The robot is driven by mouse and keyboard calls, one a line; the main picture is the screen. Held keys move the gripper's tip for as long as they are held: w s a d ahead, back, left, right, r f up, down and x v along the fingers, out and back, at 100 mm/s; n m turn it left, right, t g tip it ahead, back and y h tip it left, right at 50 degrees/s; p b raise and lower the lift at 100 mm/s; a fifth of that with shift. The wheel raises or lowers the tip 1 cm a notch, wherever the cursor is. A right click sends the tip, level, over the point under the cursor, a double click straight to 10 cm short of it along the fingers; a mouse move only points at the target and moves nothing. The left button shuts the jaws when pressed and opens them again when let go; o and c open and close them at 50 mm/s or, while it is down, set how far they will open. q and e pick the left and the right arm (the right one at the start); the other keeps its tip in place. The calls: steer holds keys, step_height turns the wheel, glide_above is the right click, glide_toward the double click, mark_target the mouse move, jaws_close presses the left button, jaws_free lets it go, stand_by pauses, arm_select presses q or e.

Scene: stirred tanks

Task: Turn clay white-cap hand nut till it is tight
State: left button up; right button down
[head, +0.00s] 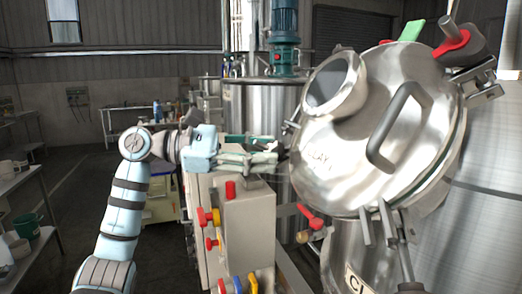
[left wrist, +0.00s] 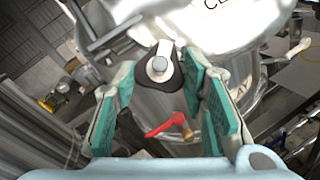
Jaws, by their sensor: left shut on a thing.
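The clay tank's steel lid (head: 345,190) is tilted, with CLAY lettering on it. The hand nut, a dark knob with a pale white cap (left wrist: 159,65), is at the lid's edge in the left wrist view. My left gripper (head: 277,154) reaches the lid's left edge. In the head view the nut is hard to make out behind the fingers. My right gripper is not in view.
A grey control box (head: 248,228) with red and yellow knobs stands below my left gripper. A red-handled valve (head: 311,217) sits under the lid, and shows in the left wrist view (left wrist: 166,125). Another tank (head: 258,105) with a blue motor stands behind. Shelves (head: 35,185) are at left.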

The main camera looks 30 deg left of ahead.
arm_select(q)
steer(key=o, duration=1.2)
steer(key=v, duration=1.2)
steer(key=shift+a, duration=0.1)
